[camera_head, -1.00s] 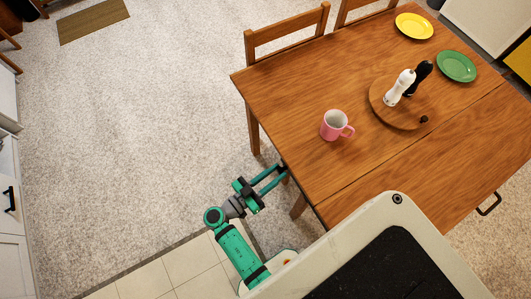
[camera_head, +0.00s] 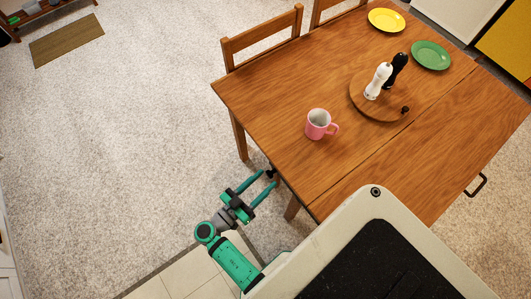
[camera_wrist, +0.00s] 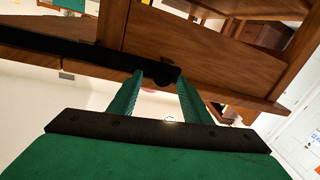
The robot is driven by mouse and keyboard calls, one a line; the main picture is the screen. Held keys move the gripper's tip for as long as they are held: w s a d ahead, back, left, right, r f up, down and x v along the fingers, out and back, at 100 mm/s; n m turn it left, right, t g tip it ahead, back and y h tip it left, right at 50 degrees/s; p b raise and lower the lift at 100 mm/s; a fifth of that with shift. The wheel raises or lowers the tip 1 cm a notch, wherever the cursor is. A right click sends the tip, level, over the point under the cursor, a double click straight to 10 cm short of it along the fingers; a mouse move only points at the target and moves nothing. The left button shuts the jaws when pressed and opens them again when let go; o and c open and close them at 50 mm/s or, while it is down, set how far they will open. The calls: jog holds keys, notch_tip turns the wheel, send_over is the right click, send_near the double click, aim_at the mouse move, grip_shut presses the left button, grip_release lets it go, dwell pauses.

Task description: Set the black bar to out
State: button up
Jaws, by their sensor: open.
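The black bar (camera_wrist: 90,50) runs under the wooden table in the wrist view, from the left edge to a blunt end near the middle. A small dark piece at the table's near left edge shows in the head view, beside my fingertips; I cannot tell if it is the bar's end. My gripper (camera_head: 267,178) is open, low beside that table edge. In the wrist view my gripper (camera_wrist: 160,77) has its green fingers either side of the bar's end. The left fingertip overlaps the bar; contact cannot be told.
The wooden table (camera_head: 270,105) holds a pink mug (camera_head: 318,124), a round board (camera_head: 362,100) with white and black mills, and yellow and green plates. A black handle (camera_head: 478,186) is on its right side. Chairs stand behind.

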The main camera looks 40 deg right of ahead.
jog(key=a, duration=0.9)
jog(key=shift+s, duration=0.3)
jog(key=shift+a, duration=0.1)
